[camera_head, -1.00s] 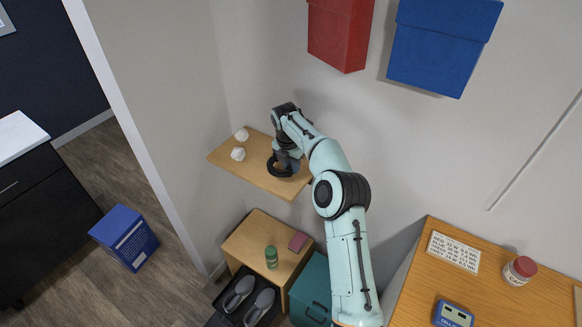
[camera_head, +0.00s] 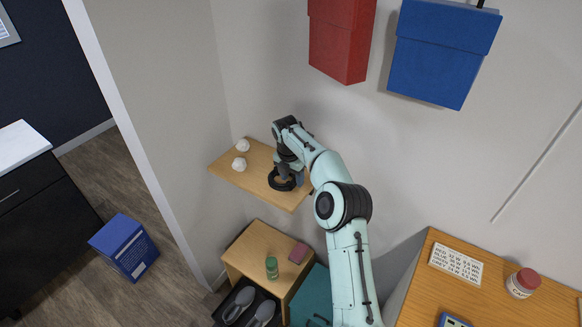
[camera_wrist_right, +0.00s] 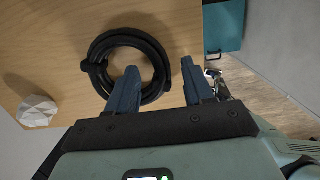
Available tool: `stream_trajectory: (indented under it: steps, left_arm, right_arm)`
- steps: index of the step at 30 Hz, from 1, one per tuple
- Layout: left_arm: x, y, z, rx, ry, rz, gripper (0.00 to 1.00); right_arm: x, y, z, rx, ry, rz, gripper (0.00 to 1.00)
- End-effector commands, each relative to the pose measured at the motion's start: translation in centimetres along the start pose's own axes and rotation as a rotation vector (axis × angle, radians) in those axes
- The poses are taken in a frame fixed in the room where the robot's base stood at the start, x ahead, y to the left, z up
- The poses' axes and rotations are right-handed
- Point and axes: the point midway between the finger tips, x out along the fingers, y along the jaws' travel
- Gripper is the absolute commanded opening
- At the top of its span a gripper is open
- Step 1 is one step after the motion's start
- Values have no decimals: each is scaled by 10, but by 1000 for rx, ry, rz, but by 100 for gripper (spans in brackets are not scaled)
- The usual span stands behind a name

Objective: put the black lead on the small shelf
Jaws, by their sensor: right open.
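The black lead (camera_head: 282,187) is a coiled ring near the right part of the small shelf (camera_head: 233,179), a wooden wall board. It looks flat against the wood in the right wrist view (camera_wrist_right: 95,60). My right gripper (camera_head: 288,173) is at the coil, reaching in from the right. In the right wrist view my right gripper (camera_wrist_right: 160,66) is open, with one finger overlapping the ring's inside and the other beyond its outer right side. I cannot tell whether either finger touches the coil. My left gripper is not in view.
Two white faceted objects (camera_head: 239,164) stand on the shelf's left part. Below is a wooden cabinet (camera_head: 250,246) with a green jar (camera_head: 271,268). A red box (camera_head: 338,45) and a blue box (camera_head: 440,60) are on the wall above. A wooden desk (camera_head: 420,290) stands at right.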

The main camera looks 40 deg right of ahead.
Motion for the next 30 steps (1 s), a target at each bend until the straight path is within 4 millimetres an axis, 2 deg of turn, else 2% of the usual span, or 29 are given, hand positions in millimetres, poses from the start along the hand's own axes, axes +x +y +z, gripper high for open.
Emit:
stream_trajectory:
  steps: [12,20,30]
  left_arm:
    - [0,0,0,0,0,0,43]
    - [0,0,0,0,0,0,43]
    - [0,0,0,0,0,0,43]
  right_arm:
    - [-88,1,0,1,-3,5,52]
    - [-111,0,0,0,-1,2,52]
    - [-113,0,0,0,-1,1,52]
